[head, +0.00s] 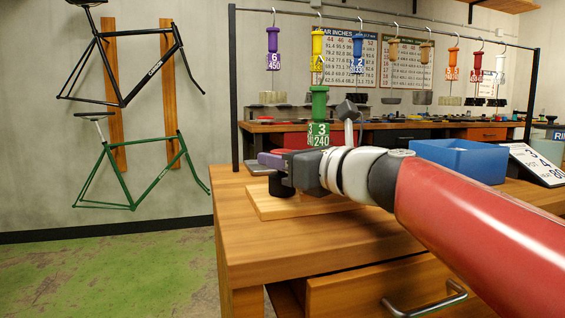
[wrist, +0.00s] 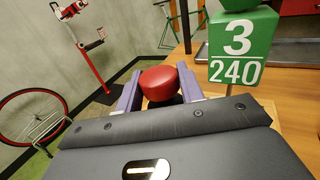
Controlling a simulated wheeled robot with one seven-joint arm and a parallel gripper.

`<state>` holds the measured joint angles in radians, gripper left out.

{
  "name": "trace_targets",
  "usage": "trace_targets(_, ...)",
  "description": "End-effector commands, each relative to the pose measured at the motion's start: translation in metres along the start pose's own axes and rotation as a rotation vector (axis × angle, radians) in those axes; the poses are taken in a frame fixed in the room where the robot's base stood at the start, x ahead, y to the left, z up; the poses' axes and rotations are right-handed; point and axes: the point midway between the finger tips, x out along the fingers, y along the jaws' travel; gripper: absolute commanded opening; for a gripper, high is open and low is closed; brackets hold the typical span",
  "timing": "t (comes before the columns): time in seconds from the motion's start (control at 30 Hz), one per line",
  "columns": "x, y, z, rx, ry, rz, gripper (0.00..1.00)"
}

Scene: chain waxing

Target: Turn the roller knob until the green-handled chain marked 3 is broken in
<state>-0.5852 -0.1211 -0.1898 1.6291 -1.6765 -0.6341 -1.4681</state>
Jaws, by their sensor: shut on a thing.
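My gripper (head: 268,163) is low over the near wooden bench, its purple fingers closed around a red knob (wrist: 158,84) seen in the wrist view. The tag also shows large at the right of the wrist view (wrist: 238,52).
A wooden board (head: 262,205) lies under my gripper. A blue bin (head: 460,158) and a tilted number sign (head: 537,165) stand to the right. Several coloured handles, including a purple one (head: 273,40) and a yellow one (head: 318,43), hang from a rail (head: 400,20) above the bench.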

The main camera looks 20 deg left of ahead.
Motion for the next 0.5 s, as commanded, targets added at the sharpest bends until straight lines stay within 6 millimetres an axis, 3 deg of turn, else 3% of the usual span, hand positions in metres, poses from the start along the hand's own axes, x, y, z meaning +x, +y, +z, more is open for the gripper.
trace_targets(0.5,0.0003,0.0002,0.0011,0.001,-0.002,0.038,0.15)
